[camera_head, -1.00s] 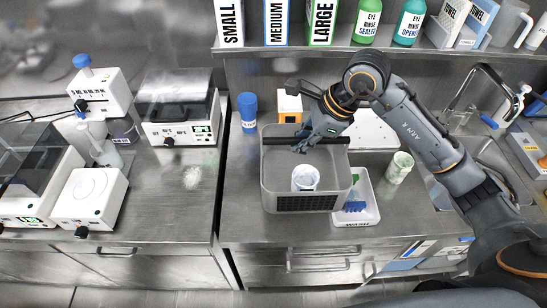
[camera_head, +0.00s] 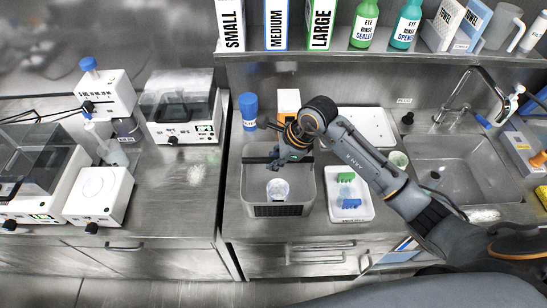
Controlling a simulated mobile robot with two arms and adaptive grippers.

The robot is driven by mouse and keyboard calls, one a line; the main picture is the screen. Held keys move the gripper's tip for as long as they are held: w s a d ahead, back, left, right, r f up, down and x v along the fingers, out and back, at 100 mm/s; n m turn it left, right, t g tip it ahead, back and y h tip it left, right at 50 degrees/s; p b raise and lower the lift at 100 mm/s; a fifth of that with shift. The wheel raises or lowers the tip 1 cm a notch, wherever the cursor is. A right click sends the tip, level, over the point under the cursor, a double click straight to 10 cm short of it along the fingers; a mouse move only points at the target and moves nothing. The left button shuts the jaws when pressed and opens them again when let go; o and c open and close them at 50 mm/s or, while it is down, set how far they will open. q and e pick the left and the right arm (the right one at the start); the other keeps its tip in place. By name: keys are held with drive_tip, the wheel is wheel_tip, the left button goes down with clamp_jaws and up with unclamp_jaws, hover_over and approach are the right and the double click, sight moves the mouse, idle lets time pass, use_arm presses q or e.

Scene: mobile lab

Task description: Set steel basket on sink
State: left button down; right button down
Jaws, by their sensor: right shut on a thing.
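The grey steel basket (camera_head: 278,210) is at the left end of the right-hand counter, with a white cup (camera_head: 277,189) inside it. My right gripper (camera_head: 277,161) is at the basket's back side and is shut on its dark bar, part of which the gripper hides. The basket looks level; I cannot tell whether its bottom touches the counter. The sink (camera_head: 455,165) is at the right, beyond my right arm, and its basin looks mostly empty. My left gripper is not in view.
A white tray (camera_head: 364,211) with green and blue items stands right of the basket. A blue-capped bottle (camera_head: 248,110) and an orange-white box (camera_head: 289,100) stand behind it. A shelf (camera_head: 400,57) runs above.

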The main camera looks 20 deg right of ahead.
drive_tip(key=c, duration=1.3)
unclamp_jaws()
drive_tip(key=b+v, duration=0.2)
drive_tip(key=v, duration=1)
drive_tip(key=shift+b, duration=0.3)
drive_tip(key=shift+d, duration=0.1)
